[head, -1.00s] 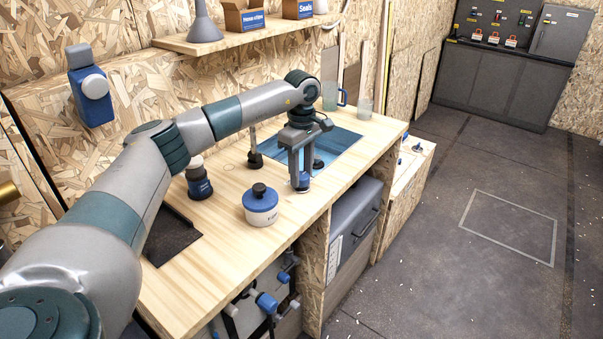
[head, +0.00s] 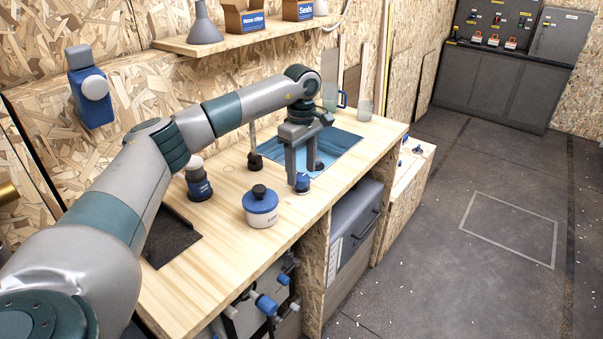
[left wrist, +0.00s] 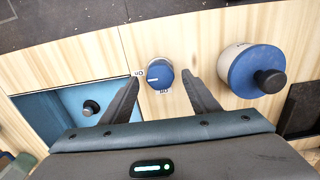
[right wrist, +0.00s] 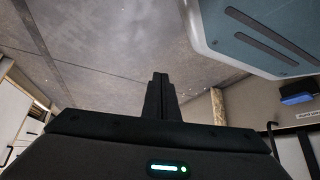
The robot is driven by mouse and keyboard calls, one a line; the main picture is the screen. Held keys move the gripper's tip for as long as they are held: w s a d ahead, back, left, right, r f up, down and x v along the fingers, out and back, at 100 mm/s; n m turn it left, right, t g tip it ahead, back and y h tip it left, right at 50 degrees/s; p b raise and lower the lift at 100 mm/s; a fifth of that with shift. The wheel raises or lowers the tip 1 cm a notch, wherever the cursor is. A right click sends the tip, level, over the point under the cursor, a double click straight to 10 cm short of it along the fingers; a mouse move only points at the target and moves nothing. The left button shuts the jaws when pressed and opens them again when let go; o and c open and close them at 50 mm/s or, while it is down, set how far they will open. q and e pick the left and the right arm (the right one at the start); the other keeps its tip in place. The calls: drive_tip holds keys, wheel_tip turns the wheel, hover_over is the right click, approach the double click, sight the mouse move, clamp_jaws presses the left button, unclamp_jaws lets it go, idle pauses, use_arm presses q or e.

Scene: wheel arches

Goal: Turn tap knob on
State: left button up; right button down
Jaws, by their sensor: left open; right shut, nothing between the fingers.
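The tap knob (head: 303,186) is a small blue round knob with a pale base on the wooden worktop, by the front corner of the sink. In the left wrist view the knob (left wrist: 159,74) has a white line on its top, with "On" and "Off" lettering beside it. My left gripper (head: 301,176) points down over the knob. It is open, and in the left wrist view its fingers (left wrist: 161,80) lie on either side of the knob; I cannot tell whether they touch it. My right gripper (right wrist: 160,76) is shut and empty, away from the worktop over the floor.
A blue-lidded white jar (head: 261,214) stands on the worktop left of the knob. The blue sink (head: 345,143) lies beyond the gripper. A shelf (head: 240,36) with boxes is above. The floor at right is clear.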

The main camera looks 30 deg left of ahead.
sight(302, 176)
use_arm(q)
wheel_tip(302, 176, up, 4)
drive_tip(key=shift+r+b, duration=0.2)
drive_tip(key=shift+b, duration=0.3)
wheel_tip(302, 176, up, 12)
drive_tip(key=b, duration=0.1)
drive_tip(key=shift+f, duration=0.25)
use_arm(e)
drive_tip(key=shift+w+d+f+g, duration=0.25)
drive_tip(key=shift+w+g, duration=0.05)
drive_tip(key=shift+w, duration=0.3)
